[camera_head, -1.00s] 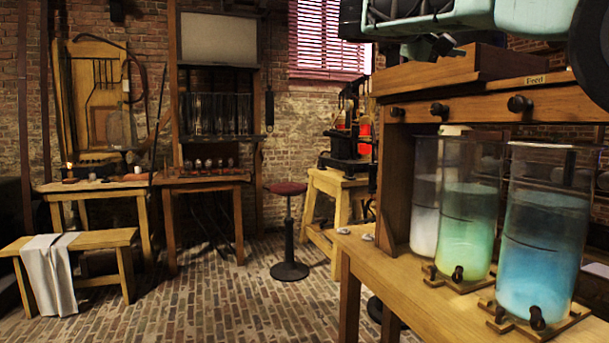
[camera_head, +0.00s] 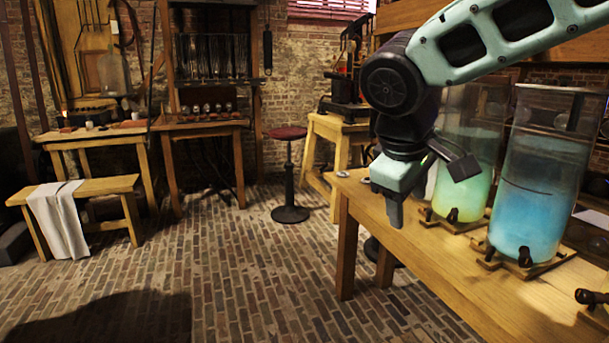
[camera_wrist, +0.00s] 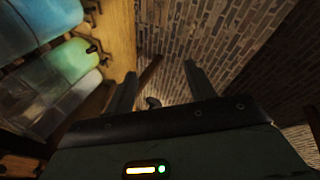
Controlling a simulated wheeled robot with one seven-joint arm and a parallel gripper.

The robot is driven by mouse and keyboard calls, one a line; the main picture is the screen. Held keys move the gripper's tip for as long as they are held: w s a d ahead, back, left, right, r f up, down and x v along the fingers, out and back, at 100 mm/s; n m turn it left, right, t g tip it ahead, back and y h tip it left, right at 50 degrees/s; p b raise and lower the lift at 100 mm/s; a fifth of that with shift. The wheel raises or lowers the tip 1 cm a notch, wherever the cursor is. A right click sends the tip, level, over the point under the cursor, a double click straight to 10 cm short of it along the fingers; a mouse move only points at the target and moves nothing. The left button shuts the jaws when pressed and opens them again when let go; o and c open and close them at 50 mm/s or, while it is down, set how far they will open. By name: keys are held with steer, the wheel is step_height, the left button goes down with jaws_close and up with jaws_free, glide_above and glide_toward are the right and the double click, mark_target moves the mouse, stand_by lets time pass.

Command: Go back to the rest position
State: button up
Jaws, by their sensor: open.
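My gripper (camera_head: 395,205) hangs from my arm in front of the jars, pointing down near the left end of the wooden bench (camera_head: 440,250). In the wrist view its two fingers (camera_wrist: 158,85) stand apart with nothing between them, the brick floor beyond. A green jar (camera_head: 465,160) and a blue jar (camera_head: 540,180) stand on small wooden bases on the bench. My arm partly hides the green jar. In the wrist view the blue jar (camera_wrist: 40,22), the green jar (camera_wrist: 65,65) and a pale jar (camera_wrist: 80,92) lie to the left, apart from the fingers.
A red-topped stool (camera_head: 288,133) stands on the brick floor (camera_head: 260,270). A low bench (camera_head: 105,188) with a draped cloth (camera_head: 58,220) is at the left. A yellow stand (camera_head: 335,130) is behind the wooden bench. The floor at centre is open.

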steer(key=s+a+f+g+y, duration=0.1)
steer(key=s+f, duration=0.4)
steer(key=s, duration=0.3)
steer(key=s+f+m+g+y, duration=0.15)
steer(key=s+f, duration=0.25)
steer(key=s, duration=0.4)
steer(key=s+a+f+n+g+y, duration=0.1)
steer(key=s+f+g, duration=0.1)
steer(key=s+f, duration=0.45)
step_height(320, 180, up, 18)
steer(key=p, duration=1.6)
steer(key=shift+s+f, duration=0.25)
steer(key=shift+s, duration=0.05)
steer(key=shift+d+m, duration=0.1)
steer(key=shift+m, duration=0.15)
